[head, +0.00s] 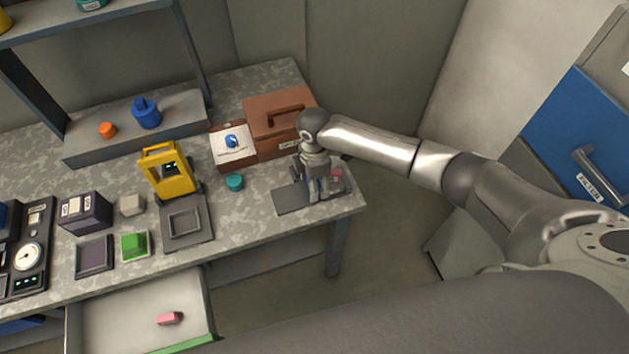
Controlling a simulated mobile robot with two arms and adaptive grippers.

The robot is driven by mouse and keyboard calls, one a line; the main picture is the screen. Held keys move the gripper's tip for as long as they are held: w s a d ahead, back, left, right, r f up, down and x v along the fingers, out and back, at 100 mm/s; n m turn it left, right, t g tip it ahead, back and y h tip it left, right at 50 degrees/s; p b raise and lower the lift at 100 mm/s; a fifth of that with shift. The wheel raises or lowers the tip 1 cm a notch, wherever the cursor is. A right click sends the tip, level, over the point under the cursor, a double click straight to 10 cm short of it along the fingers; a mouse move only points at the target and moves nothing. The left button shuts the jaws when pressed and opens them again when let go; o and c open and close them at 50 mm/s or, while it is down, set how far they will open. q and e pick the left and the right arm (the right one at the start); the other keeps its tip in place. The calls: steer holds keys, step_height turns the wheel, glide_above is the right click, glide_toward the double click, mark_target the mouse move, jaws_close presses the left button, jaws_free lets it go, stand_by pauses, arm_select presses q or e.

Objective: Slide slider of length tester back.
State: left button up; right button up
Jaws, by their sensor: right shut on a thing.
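The length tester seems to be the dark flat plate (289,200) at the right front corner of the worktop. My right gripper (319,190) reaches down over it, fingers pointing at the plate. It is shut on a small part there, seemingly the slider, which the fingers mostly hide. A small pinkish-red piece (337,173) shows beside the fingers, at the tester's right end. My left gripper is not in view.
A brown box (272,113) stands just behind my right gripper, with a white card panel (233,146) beside it. A teal cylinder (235,182) and a yellow device (166,172) stand to the left. An open drawer (120,305) juts out below the worktop.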

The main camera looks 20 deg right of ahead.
mark_target(304, 193)
steer(key=shift+c, duration=0.7)
steer(key=shift+a, duration=1.5)
steer(key=o, duration=1.5)
steer(key=shift+a, duration=0.1)
steer(key=shift+c, duration=0.2)
